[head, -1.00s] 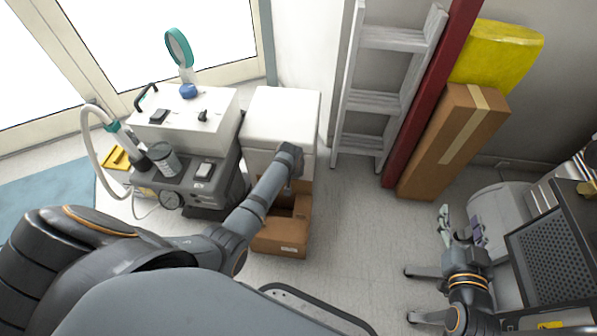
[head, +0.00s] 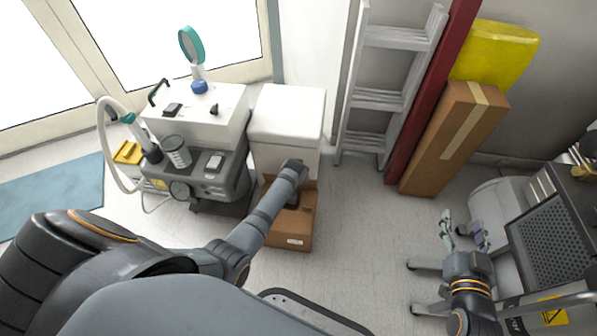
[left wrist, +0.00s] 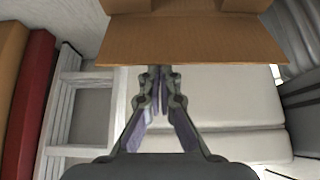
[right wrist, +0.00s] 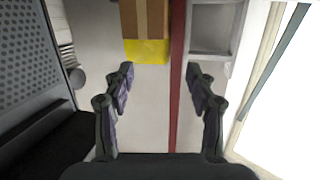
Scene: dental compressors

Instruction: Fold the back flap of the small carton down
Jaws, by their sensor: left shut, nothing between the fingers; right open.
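The small brown carton (head: 292,241) stands on the floor in front of the white cabinet, partly covered by my left forearm in the head view. In the left wrist view a wide brown cardboard flap (left wrist: 195,40) of the carton spans the top. My left gripper (left wrist: 157,76) is shut and empty, its fingertips at the flap's near edge; whether they touch it I cannot tell. In the head view its fingers are hidden behind the wrist. My right gripper (head: 464,231) is open and empty, far right of the carton; it also shows open in the right wrist view (right wrist: 158,75).
The white cabinet (head: 287,115) stands right behind the carton. A grey and white machine (head: 203,125) with a hose stands to its left. A ladder (head: 385,95), red post and tall brown box (head: 450,140) lean at the back right. The floor right of the carton is clear.

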